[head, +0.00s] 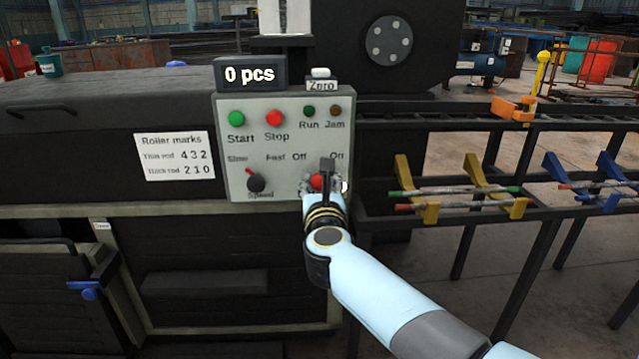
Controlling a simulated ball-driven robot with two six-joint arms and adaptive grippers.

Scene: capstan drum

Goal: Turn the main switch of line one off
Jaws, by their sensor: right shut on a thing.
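The main switch (317,182) is a red knob at the lower right of the grey control panel (262,114), under the labels "Off" and "On". My right gripper (324,184) is at the knob and shut on it. The gripper and wrist hide the lower part of the knob and the label under it. I cannot tell clearly which label the knob points to. My left gripper is not in view.
The panel also has a green Start button (237,119), a red Stop button (274,118) and a speed knob (255,182). A counter (250,73) reading "0 pcs" stands above. A rack with yellow holders (474,180) and rods is at the right.

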